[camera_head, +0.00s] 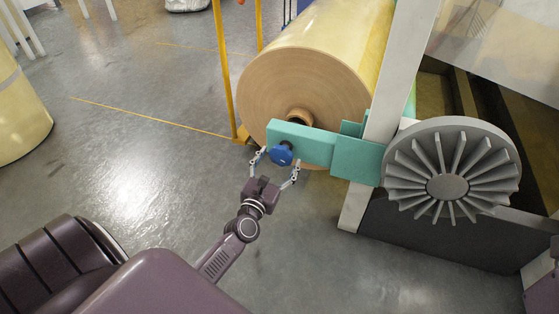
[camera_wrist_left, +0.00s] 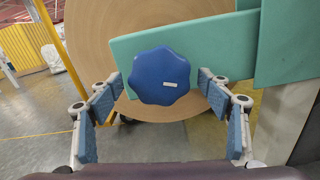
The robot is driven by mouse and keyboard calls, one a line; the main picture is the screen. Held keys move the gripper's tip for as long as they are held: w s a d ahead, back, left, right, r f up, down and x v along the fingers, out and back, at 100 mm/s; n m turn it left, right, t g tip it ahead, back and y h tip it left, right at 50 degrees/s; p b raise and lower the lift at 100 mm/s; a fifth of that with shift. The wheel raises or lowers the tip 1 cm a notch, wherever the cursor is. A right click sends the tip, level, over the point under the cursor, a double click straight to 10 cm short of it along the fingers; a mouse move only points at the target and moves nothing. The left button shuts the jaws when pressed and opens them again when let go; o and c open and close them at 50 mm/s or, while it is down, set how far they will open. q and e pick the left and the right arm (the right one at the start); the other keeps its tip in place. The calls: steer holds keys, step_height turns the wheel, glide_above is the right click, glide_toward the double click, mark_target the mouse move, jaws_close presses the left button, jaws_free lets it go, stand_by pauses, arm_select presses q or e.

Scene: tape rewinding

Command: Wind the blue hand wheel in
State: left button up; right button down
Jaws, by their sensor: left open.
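The blue hand wheel (camera_head: 281,154) is a lobed knob on the front of a teal arm (camera_head: 310,141), at its left end. In the left wrist view the wheel (camera_wrist_left: 160,76) faces the camera, with a small white mark right of its middle. My left gripper (camera_head: 276,162) is open, with one finger on each side of the wheel. In the left wrist view its fingers (camera_wrist_left: 160,92) stand apart from the wheel, with gaps on both sides. The right gripper is not in view.
A large tan tape roll (camera_head: 300,85) sits behind the teal arm. A grey finned wheel (camera_head: 450,172) and a pale post (camera_head: 395,80) stand to the right. A yellow frame (camera_head: 226,70) stands left of the roll.

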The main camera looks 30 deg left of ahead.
arm_select(q)
steer(key=shift+w, duration=0.2)
steer(key=c, duration=1.1)
